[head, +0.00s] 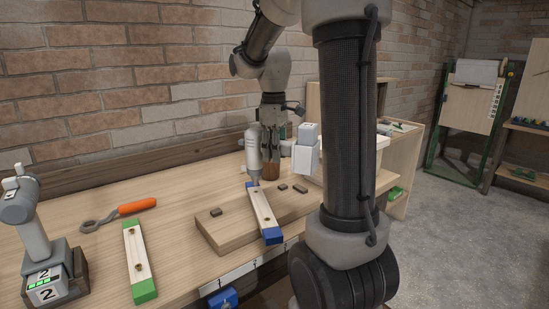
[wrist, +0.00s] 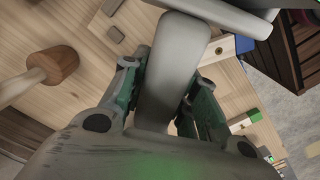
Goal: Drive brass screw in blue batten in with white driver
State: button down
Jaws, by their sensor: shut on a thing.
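The white driver (head: 254,150) hangs nose down in the head view, with its handle level and its white battery block (head: 306,157) to the right. My gripper (head: 273,140) is shut around the handle, which also fills the middle of the wrist view (wrist: 172,75). The blue-ended batten (head: 259,205) lies on a raised wooden board. The driver's nose is over or at the batten's far blue end; I cannot tell whether it touches. A small dark brassy spot, perhaps a screw, shows farther along the batten. Any screw under the nose is hidden.
A green-ended batten (head: 138,262), an orange-handled wrench (head: 130,211) and a grey driver (head: 35,225) lie or stand at left. Small dark blocks (head: 216,212) sit on the board (head: 222,234). A wooden mallet (wrist: 54,68) is near my gripper.

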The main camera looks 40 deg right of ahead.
jog(key=shift+d+r, duration=0.25)
jog(key=shift+r, duration=0.2)
jog(key=d+r, duration=0.3)
jog(key=d, duration=0.3)
jog(key=shift+d+r, duration=0.3)
jog(key=shift+r, duration=0.05)
